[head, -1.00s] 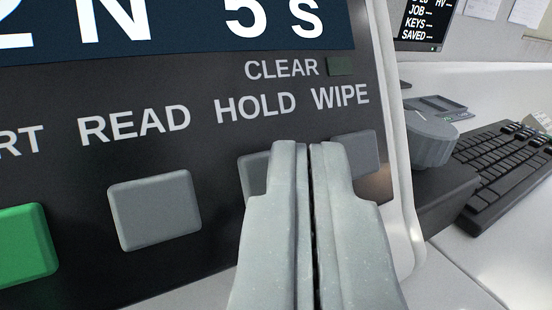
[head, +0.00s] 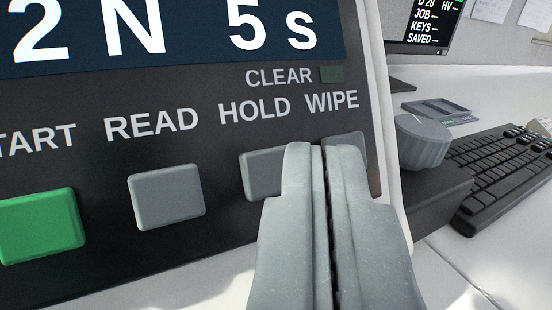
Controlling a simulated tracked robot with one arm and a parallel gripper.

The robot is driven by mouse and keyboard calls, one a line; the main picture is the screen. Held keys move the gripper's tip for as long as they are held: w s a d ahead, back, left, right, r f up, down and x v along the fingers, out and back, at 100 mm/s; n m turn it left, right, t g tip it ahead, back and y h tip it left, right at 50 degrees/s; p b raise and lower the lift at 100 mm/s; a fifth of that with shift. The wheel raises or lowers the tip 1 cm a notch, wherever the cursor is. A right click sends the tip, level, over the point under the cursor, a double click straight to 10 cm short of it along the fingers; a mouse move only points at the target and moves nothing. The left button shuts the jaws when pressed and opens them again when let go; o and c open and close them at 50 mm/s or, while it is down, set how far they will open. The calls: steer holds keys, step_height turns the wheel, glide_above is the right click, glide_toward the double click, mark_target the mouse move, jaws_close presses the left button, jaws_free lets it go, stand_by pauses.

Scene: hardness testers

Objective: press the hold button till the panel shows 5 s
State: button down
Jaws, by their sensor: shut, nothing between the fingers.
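The dark panel (head: 60,270) fills the left of the head view. Its display (head: 185,35) reads "2 N" and "5 s" in white; the left end is cut off. The grey hold button (head: 262,173) sits under the word HOLD, its right part hidden behind my gripper. My gripper (head: 322,150) is shut and empty. Its tips overlap the right edge of the hold button and most of the wipe button (head: 357,145) in the picture. I cannot tell whether they touch the panel.
A grey read button (head: 167,200) and a green start button (head: 40,225) lie to the left. A small dark CLEAR lamp (head: 331,74) is above WIPE. At right are a grey knob (head: 422,142), a keyboard (head: 500,170) and a monitor (head: 425,25).

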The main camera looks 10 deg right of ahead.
steer(key=shift+s+d+r+p, duration=0.15)
steer(key=shift+s+d+r, duration=0.1)
steer(key=shift+s+r, duration=0.3)
steer(key=shift+s+d+r+p, duration=0.2)
steer(key=shift+s+d+r, duration=0.1)
steer(key=shift+s, duration=0.4)
steer(key=shift+s+d+r+p, duration=0.2)
steer(key=shift+s+r, duration=0.25)
steer(key=shift+s, duration=0.2)
steer(key=s+a+r+p, duration=0.1)
steer(key=s+r, duration=0.2)
steer(key=r, duration=0.6)
steer(key=s+a+r+g+p, duration=0.1)
steer(key=s+r, duration=0.3)
steer(key=r, duration=0.4)
steer(key=s+a+r+p, duration=0.2)
steer(key=s+r, duration=0.1)
steer(key=r, duration=0.6)
steer(key=s+r+g+y+p, duration=0.1)
steer(key=s+r, duration=0.8)
steer(key=s, duration=0.2)
steer(key=s+r+n+g+y+p, duration=0.1)
steer(key=s+r+y+p, duration=0.1)
steer(key=s+r, duration=0.7)
steer(key=shift+s+a, duration=0.25)
steer(key=shift+s, duration=1)
